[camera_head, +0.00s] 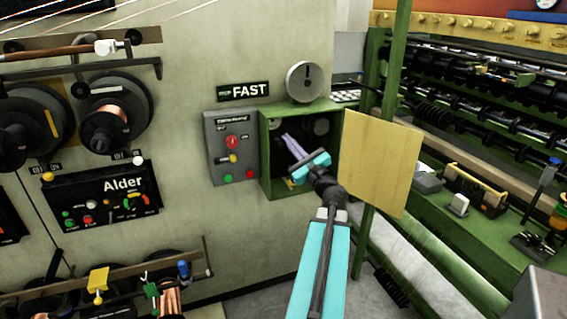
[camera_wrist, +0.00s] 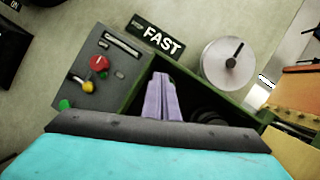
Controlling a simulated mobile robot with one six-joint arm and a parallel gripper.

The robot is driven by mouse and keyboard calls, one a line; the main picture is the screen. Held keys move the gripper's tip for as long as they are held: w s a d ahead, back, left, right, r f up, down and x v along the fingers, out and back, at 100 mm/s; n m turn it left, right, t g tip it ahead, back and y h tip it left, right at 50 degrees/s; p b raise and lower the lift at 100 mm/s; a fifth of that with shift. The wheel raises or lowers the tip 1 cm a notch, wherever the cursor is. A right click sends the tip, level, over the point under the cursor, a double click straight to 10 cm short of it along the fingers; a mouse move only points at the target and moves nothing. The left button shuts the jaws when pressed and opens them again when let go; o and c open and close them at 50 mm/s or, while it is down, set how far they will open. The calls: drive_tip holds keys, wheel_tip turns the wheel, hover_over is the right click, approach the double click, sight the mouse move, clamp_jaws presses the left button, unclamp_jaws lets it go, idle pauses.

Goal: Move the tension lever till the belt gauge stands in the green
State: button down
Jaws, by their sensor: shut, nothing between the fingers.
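My gripper (camera_head: 289,139) reaches into the open front of a green box (camera_head: 303,107) on the wall; its lilac fingers are shut and empty. In the wrist view the fingers (camera_wrist: 160,80) lie together before the dark interior. A round grey dial (camera_head: 305,82) with a black pointer stands on top of the box; it also shows in the wrist view (camera_wrist: 228,64). I see no green band on it. Dark round parts (camera_head: 321,127) sit inside the box. I cannot tell which part is the tension lever; my gripper and arm hide some of the interior.
Left of the box is a grey control panel (camera_head: 212,150) with red, yellow and green controls. A FAST sign (camera_head: 244,90) hangs above. A yellow panel (camera_head: 382,160) stands close right of my arm, near a green post (camera_head: 395,70). The Alder panel (camera_head: 98,197) and spools are farther left.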

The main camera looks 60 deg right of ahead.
drive_tip(key=s+f+m+g+h+b, duration=0.1)
drive_tip(key=s+f+m+b, duration=0.1)
drive_tip(key=f, duration=0.6)
drive_tip(key=s+f+m+g+h+b, duration=0.1)
drive_tip(key=f+m, duration=0.3)
drive_tip(key=f, duration=0.4)
drive_tip(key=shift+s+f+h+b, duration=0.35)
drive_tip(key=shift+s+h+b, duration=0.2)
drive_tip(key=shift+h+b, duration=0.1)
drive_tip(key=shift+w+d+b, duration=0.2)
drive_tip(key=shift+w+b, duration=0.05)
drive_tip(key=shift+b, duration=0.3)
drive_tip(key=r+x, duration=0.2)
drive_tip(key=x, duration=1)
drive_tip(key=shift+a+r+b, duration=0.3)
drive_tip(key=shift+r, duration=0.1)
drive_tip(key=shift+s, duration=0.1)
